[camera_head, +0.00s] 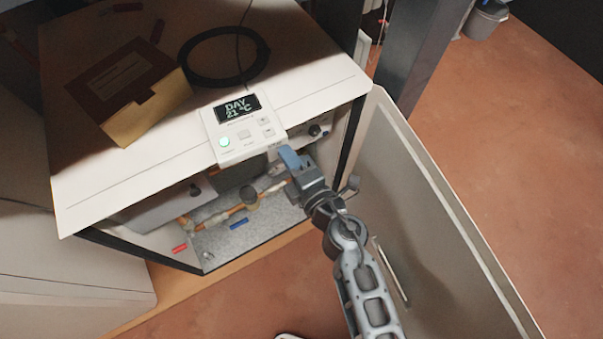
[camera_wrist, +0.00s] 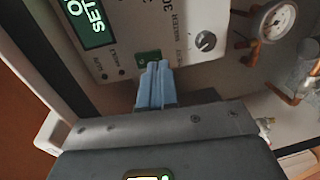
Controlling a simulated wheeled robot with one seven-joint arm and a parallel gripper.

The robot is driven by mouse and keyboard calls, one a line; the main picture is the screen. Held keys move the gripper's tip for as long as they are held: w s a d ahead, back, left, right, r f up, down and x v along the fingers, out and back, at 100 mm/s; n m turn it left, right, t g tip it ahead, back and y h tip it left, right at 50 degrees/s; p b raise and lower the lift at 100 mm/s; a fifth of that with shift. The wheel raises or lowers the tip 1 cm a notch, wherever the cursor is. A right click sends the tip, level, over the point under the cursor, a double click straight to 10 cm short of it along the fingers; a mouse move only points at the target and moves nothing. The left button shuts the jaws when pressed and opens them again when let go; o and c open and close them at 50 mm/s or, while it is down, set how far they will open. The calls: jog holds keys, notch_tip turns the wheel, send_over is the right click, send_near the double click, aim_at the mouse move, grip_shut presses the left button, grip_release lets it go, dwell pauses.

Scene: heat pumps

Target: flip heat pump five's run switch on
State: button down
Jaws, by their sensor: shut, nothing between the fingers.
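The heat pump cabinet (camera_head: 62,180) stands open at the front, its door (camera_head: 440,215) swung out to the right. Inside, a pale control panel (camera_wrist: 120,22) shows in the wrist view, with a green display (camera_wrist: 88,20), a round dark knob (camera_wrist: 206,41) and a small green part (camera_wrist: 147,57) that may be the run switch. My gripper's blue fingers (camera_wrist: 157,76) are shut and empty. Their tips overlap the lower edge of the green part; contact is unclear. In the head view my gripper (camera_head: 288,156) is at the cabinet opening. No number five is readable.
A thermostat (camera_head: 243,130) on the cabinet's front edge reads DAY 21 °C, close above my gripper. A cardboard box (camera_head: 135,85) and a black cable coil (camera_head: 222,57) lie on top. A gauge (camera_wrist: 276,22) and copper pipes sit right of the panel.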

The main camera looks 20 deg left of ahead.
jog(key=shift+x, duration=1.15)
jog(key=shift+b, duration=0.3)
jog(key=shift+w+a+b, duration=0.1)
jog(key=shift+b, duration=0.6)
